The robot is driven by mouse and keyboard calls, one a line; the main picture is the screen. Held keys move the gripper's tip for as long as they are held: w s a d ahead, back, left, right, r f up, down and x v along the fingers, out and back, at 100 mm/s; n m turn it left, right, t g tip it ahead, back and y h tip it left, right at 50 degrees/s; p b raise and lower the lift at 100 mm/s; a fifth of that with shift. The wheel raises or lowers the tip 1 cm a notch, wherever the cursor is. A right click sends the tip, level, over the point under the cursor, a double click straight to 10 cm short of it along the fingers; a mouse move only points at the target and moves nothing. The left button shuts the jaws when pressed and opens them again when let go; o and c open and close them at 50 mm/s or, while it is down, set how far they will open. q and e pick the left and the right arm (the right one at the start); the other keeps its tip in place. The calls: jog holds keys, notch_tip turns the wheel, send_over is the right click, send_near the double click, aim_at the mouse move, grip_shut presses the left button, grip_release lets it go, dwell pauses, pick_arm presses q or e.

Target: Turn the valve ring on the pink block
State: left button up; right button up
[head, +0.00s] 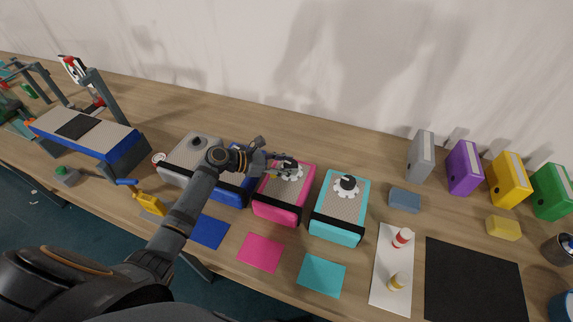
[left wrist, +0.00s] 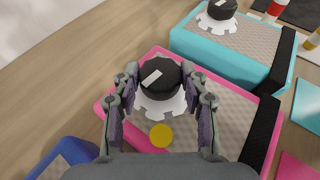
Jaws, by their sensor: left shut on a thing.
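The pink block (head: 277,205) stands on the table between a blue block and a cyan block. It has a grey patterned top, a black band along one edge and a white toothed valve ring with a black knob (left wrist: 160,79); the knob bears a white mark. The pink block also fills the middle of the left wrist view (left wrist: 231,100). A yellow dot (left wrist: 161,135) lies beside the ring. My left gripper (head: 285,163) reaches over the pink block from the left. In the left wrist view its fingers (left wrist: 160,82) straddle the black knob and are shut on it. My right gripper is not in view.
The cyan block (head: 340,208) with its own ring stands close to the right. The blue block (head: 232,188) and a grey block (head: 190,161) stand to the left. Coloured mats, including a pink one (head: 260,252), lie in front. Binders (head: 464,168) stand at the back right.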

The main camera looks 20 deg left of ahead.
pick_arm(q)
jog(key=o, duration=1.1)
jog(key=shift+o, duration=0.2)
jog(key=v, duration=1.2)
jog(key=shift+s+f, duration=0.1)
